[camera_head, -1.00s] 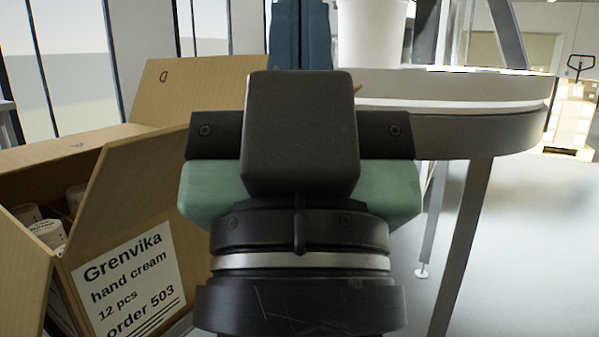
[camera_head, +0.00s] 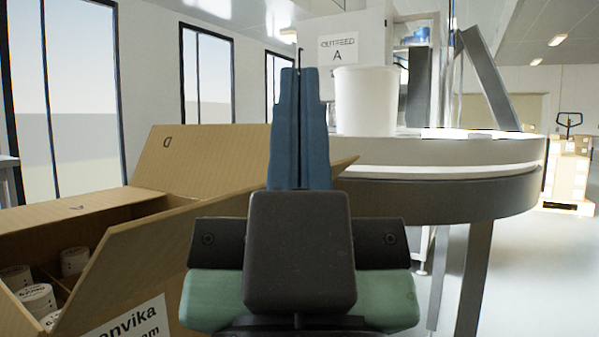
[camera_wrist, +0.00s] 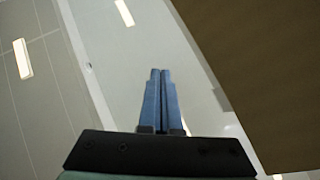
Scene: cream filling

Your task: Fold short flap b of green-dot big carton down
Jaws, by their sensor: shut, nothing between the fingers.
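The open cardboard carton (camera_head: 130,245) stands at the left in the head view, with white round jars (camera_head: 38,298) inside and a partly cut-off printed label (camera_head: 128,326). A slanting flap (camera_head: 150,255) on the near right side shows no readable letter. No green dot or letter b is visible. My gripper (camera_head: 300,72) is shut and empty, fingers upward, right of the carton. It also shows in the wrist view (camera_wrist: 160,70), left of a brown panel (camera_wrist: 265,75), probably a carton flap.
A round white-topped table (camera_head: 440,150) with a white bucket (camera_head: 365,100) stands behind my gripper at the right. A pallet of boxes (camera_head: 568,175) is far right. Open floor (camera_head: 515,270) lies at the right.

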